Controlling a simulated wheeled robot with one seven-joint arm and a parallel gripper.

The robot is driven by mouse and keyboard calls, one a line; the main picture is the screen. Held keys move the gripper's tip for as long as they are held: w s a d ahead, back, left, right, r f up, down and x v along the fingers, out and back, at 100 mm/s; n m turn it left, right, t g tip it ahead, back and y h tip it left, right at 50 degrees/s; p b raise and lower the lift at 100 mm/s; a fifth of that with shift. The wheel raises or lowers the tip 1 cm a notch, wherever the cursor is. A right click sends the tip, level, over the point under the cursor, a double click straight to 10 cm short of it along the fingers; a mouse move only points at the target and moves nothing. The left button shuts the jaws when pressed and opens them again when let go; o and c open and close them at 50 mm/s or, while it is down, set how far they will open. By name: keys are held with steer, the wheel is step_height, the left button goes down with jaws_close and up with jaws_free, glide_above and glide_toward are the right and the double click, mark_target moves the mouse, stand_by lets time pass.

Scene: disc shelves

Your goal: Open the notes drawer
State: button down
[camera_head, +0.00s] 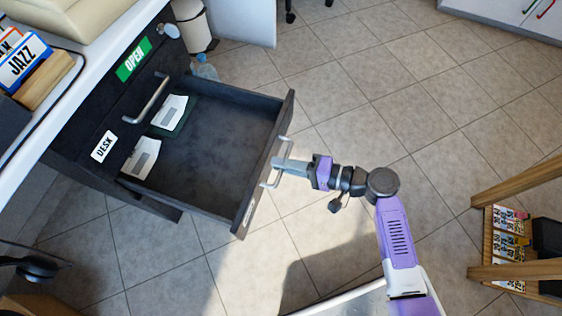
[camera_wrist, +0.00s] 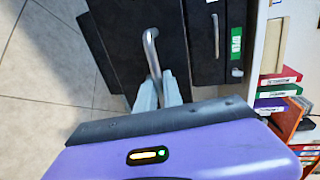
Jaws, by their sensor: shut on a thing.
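The dark drawer (camera_head: 262,203) is pulled well out of the desk unit in the head view. Two white paper pads or notes (camera_head: 143,157) lie at its inner end, one over a dark green item. Its metal bar handle (camera_head: 283,150) is on the outer front. My gripper (camera_head: 280,165) is at this handle, with its fingers shut on the bar. In the wrist view the handle (camera_wrist: 151,45) runs down between the two pale fingertips of my gripper (camera_wrist: 159,84). The fingertips partly hide the handle.
Another drawer with a handle (camera_head: 152,98) and a DESK label (camera_head: 104,146) is above, closed. A green OPEN sign (camera_head: 134,60) is on the unit. A bin (camera_head: 193,24) and bottle (camera_head: 205,68) stand behind. A wooden rack (camera_head: 488,245) is at right. Tiled floor between is clear.

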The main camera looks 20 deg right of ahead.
steer(key=c, duration=1.8)
jaws_free()
steer(key=p+v, duration=0.2)
steer(key=v, duration=0.5)
steer(key=shift+s+d, duration=0.25)
steer(key=shift+d, duration=0.1)
